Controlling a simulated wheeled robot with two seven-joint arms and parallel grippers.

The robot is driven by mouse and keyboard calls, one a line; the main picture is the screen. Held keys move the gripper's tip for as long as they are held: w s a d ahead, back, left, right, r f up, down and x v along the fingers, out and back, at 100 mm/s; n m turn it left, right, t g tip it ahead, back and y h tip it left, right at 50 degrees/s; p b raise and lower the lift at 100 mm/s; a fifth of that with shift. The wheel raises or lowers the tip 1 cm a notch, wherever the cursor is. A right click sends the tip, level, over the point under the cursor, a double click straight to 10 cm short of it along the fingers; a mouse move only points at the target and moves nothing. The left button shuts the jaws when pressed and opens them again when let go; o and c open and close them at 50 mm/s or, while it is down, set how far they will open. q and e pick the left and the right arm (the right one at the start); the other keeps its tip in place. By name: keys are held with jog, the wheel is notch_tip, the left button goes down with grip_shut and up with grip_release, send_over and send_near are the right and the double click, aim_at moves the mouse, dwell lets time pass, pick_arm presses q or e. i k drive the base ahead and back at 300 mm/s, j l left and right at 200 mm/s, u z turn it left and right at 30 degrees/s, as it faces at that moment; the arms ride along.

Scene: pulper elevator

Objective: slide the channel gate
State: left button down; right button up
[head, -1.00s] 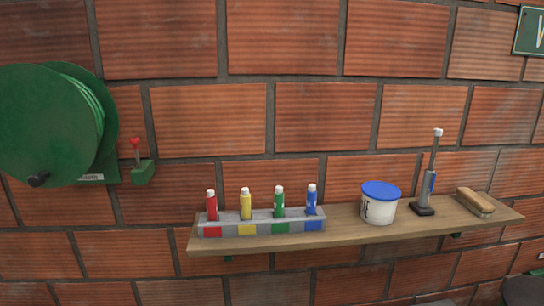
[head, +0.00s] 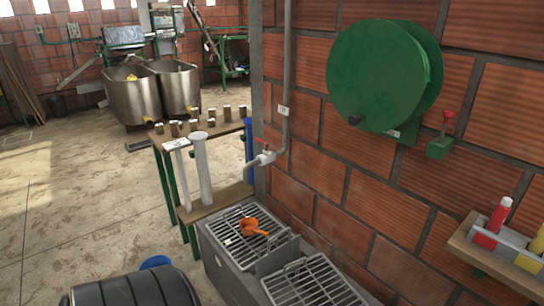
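I cannot pick out a channel gate in the head view. A grey trough (head: 222,262) with metal grates stands at the foot of the brick wall, in the lower middle. An orange scoop-like object (head: 254,228) lies on its farther grate (head: 238,240). Whether a gate is part of this trough I cannot tell. Neither of my grippers shows in the view.
A tap (head: 264,158) on a wall pipe sticks out above the trough. A wooden rack (head: 222,128) stands beyond it. A black ribbed object (head: 130,290) is at bottom left. Open floor lies left, with steel tanks (head: 135,98) farther back.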

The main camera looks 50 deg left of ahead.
aim_at(274, 261)
jog(key=k+u, duration=0.1)
jog(key=u, duration=1.45)
